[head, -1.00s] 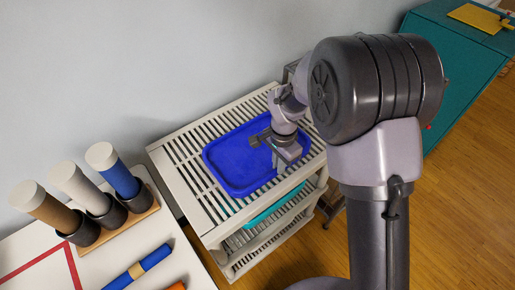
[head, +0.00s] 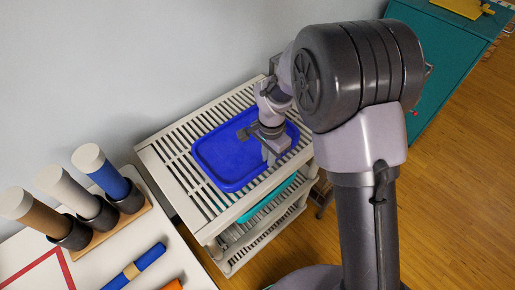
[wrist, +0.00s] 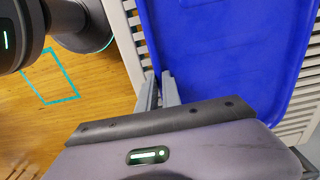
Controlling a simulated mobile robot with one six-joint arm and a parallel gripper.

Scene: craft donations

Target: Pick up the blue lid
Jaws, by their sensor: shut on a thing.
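The blue lid (head: 225,155) is a shallow rectangular tray shape with a raised rim, lying on the slatted top of a pale shelf unit. It fills much of the wrist view (wrist: 235,50). My gripper (head: 268,157) is at the lid's front edge, and its fingers (wrist: 160,88) are shut on the rim in the wrist view. The exact contact at the fingertips is small and partly hidden. I cannot tell any gap between the lid and the slats.
The shelf unit (head: 165,160) has lower tiers, with a teal item (head: 268,198) below the top. A teal cabinet (head: 440,60) stands at right.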

